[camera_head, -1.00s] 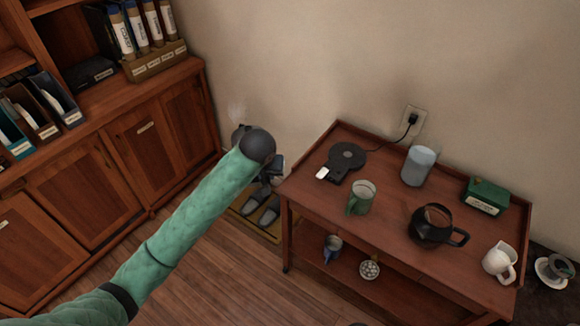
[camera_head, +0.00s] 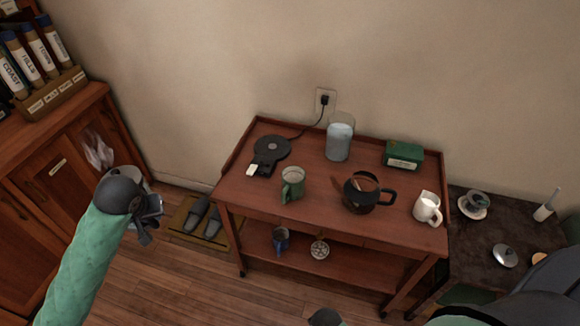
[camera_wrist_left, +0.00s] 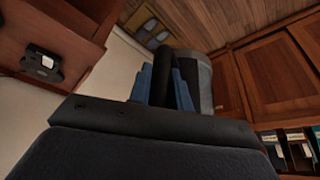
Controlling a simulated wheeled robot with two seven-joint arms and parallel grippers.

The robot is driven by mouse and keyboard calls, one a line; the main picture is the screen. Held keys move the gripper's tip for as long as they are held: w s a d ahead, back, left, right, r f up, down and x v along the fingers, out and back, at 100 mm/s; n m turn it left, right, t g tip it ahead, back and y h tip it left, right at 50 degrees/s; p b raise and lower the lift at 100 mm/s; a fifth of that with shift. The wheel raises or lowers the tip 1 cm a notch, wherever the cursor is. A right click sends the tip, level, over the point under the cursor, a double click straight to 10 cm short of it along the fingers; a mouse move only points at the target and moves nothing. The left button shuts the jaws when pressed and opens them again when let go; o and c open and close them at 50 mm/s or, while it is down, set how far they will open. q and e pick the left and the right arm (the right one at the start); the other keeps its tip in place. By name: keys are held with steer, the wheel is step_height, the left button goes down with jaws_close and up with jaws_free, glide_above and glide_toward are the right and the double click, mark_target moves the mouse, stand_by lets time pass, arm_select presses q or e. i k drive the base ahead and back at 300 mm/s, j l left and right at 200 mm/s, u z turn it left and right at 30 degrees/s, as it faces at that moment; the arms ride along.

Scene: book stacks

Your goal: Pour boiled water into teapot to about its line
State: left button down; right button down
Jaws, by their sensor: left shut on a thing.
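My left gripper (camera_head: 150,213) is left of the cart, in front of the wooden cabinet. In the left wrist view its blue fingers (camera_wrist_left: 160,88) are shut on the dark handle of a grey kettle (camera_wrist_left: 203,85). In the head view my wrist hides most of the kettle, and pale steam rises above it. The dark teapot (camera_head: 360,196) stands upright on the cart top, right of the middle, its handle to the right. Something brown shows at its opening. I cannot make out its line or water level. My right gripper is out of view.
On the wooden cart (camera_head: 330,222) stand a round black kettle base (camera_head: 272,148), a green mug (camera_head: 293,186), a clear water container (camera_head: 339,143), a green box (camera_head: 403,155) and a white jug (camera_head: 427,208). A dark side table (camera_head: 480,235) adjoins its right. Slippers (camera_head: 205,220) lie on a floor mat.

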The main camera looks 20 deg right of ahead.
mark_target(362, 202)
steer(key=k, duration=0.9)
steer(key=k+z, duration=0.15)
steer(key=z, duration=0.2)
steer(key=k+z, duration=0.1)
steer(key=z, duration=1.25)
steer(key=i+j+z, duration=0.1)
steer(key=j+z, duration=0.4)
steer(key=j, duration=0.6)
steer(key=i, duration=0.05)
